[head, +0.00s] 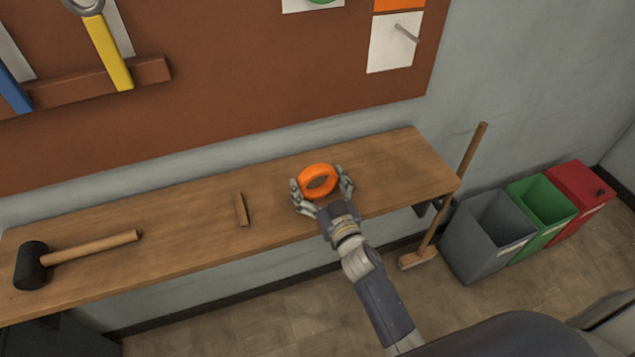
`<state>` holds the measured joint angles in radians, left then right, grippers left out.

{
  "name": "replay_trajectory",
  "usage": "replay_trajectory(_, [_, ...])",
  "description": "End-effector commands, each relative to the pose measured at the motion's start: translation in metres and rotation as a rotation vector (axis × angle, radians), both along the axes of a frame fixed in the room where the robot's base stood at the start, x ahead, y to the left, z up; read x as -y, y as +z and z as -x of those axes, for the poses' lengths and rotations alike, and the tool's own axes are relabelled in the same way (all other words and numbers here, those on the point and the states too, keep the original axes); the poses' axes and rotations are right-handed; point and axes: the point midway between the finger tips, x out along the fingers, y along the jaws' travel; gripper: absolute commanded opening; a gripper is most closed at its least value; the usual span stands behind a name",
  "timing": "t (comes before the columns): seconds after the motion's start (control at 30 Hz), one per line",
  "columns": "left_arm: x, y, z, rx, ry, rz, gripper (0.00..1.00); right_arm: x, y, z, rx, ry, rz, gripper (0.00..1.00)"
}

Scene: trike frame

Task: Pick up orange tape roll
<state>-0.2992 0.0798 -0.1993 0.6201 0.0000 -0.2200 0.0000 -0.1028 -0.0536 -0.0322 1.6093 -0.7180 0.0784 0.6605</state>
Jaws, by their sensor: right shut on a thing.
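An orange tape roll (318,181) is at the wooden bench (390,163), right of its middle. My right gripper (321,184) reaches in from the lower right and has one finger on each side of the roll, shut on it. I cannot tell whether the roll still touches the bench top. My left gripper is not in view.
A black mallet (32,265) lies at the bench's left, and a small wooden piece (241,210) lies left of my right gripper. A broom (447,200) leans at the right end, beside grey (487,240), green (541,205) and red (580,192) bins. A brown tool board (240,80) hangs behind.

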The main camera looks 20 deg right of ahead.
Motion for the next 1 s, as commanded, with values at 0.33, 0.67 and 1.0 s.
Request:
replay_trajectory(0.33, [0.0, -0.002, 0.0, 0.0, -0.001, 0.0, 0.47, -0.001, 0.033, 0.006, 0.0, 0.002, 0.002, 0.61])
replay_trajectory(0.67, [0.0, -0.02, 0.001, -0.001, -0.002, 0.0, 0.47, -0.006, 0.038, 0.086, -0.001, -0.001, -0.002, 0.61])
replay_trajectory(1.0, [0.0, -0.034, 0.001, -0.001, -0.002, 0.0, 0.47, -0.011, 0.044, 0.144, -0.001, 0.0, -0.001, 0.61])
